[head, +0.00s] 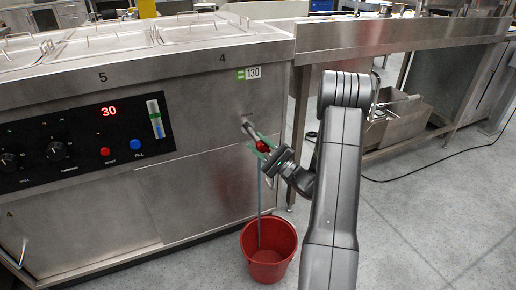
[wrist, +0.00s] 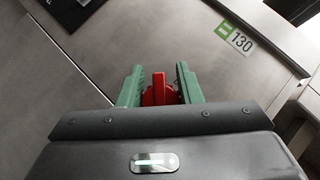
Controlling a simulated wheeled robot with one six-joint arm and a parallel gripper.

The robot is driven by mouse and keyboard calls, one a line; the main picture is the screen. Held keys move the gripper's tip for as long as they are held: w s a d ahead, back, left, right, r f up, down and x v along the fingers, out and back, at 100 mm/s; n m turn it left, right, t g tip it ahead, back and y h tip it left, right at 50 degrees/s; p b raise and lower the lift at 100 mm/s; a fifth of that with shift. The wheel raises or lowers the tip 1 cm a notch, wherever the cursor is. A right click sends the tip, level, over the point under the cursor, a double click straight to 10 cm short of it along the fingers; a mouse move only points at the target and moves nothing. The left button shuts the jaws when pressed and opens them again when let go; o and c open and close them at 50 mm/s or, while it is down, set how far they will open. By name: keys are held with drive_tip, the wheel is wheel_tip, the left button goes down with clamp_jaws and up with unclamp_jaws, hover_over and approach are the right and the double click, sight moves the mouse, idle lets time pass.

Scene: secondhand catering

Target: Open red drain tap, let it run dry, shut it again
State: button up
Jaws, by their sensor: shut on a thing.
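The red drain tap (head: 263,146) sticks out from the front of the steel tank unit, right of its control panel. My gripper (head: 262,143) is at the tap, its green fingers on either side of the red handle. In the wrist view the red handle (wrist: 159,89) stands between the two green fingers (wrist: 158,88), and they are shut on it. A thin grey-blue stream (head: 259,205) hangs straight down from under the tap into the red bucket (head: 267,262) on the floor. The fingers partly hide the tap body.
The control panel (head: 85,140) shows a red 30 and a level gauge (head: 156,119) with blue in it. A 130 label (head: 253,73) is above the tap. A steel bench (head: 385,35) stands right of the unit. A black cable (head: 430,160) crosses the otherwise open floor at right.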

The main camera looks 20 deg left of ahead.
drive_tip(key=m+t, duration=0.3)
drive_tip(key=m, duration=0.1)
drive_tip(key=m+t+b, duration=0.1)
drive_tip(key=m+t, duration=0.2)
drive_tip(key=shift+w+d+m+t+y, duration=0.2)
drive_tip(key=shift+m+t+y, duration=0.2)
drive_tip(key=shift+w+d+r+m+t+h+b, duration=0.1)
drive_tip(key=shift+m+t+h+b, duration=0.4)
drive_tip(key=shift+m+t, duration=0.9)
drive_tip(key=shift+w+d+r+m+t+h+b, duration=0.1)
drive_tip(key=shift+m+t+h+b, duration=0.4)
drive_tip(key=shift+m+t, duration=0.9)
drive_tip(key=shift+w+m+t+h+b, duration=0.1)
drive_tip(key=shift+m+t+h+b, duration=0.35)
drive_tip(key=shift+m+t, duration=0.9)
drive_tip(key=shift+m+h, duration=0.35)
drive_tip(key=shift+m, duration=0.4)
drive_tip(key=o, duration=1)
drive_tip(key=shift+r, duration=0.1)
drive_tip(key=shift+c, duration=0.2)
